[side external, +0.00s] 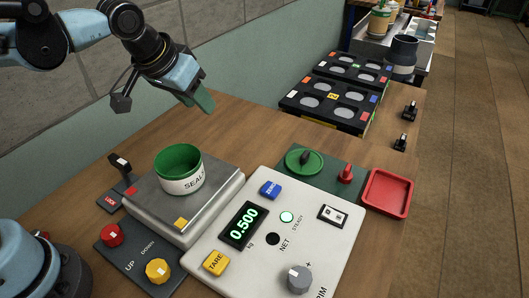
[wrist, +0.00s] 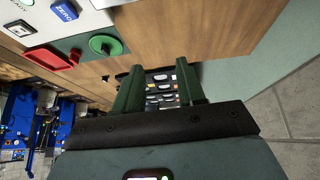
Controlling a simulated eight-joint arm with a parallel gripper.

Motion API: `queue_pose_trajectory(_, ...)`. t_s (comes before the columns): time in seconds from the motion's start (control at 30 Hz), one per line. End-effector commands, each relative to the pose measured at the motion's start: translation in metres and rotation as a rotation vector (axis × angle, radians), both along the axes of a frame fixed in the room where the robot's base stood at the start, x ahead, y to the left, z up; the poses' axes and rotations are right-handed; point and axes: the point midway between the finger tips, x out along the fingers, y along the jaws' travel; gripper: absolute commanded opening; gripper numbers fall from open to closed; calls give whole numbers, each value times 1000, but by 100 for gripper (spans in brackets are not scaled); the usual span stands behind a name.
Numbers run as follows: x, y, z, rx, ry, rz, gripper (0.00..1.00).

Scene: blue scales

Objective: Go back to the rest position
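My gripper (side external: 203,101) is in the air, up and to the right of the scale, near the wall in the side external view. In the wrist view its two green fingers (wrist: 160,86) stand apart with nothing held between them. A green and white cup labelled SEAL (side external: 183,184) stands upright on the grey scale plate (side external: 218,172). My gripper is apart from the cup. The display (side external: 243,225) reads 0.500 kg.
The white panel (side external: 325,255) has a blue ZERO button (side external: 271,189), a yellow TARE button (side external: 216,263) and a grey knob (side external: 299,279). A red tray (side external: 387,193) lies to the right. Black trays with round wells (side external: 329,103) stand behind. Bare wood lies below my gripper.

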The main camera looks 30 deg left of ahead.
Motion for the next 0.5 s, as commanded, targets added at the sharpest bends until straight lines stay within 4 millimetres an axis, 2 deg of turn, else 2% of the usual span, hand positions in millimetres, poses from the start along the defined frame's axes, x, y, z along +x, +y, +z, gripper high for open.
queue_pose_trajectory(0.5,43,-50,0,1,47,-4,39)
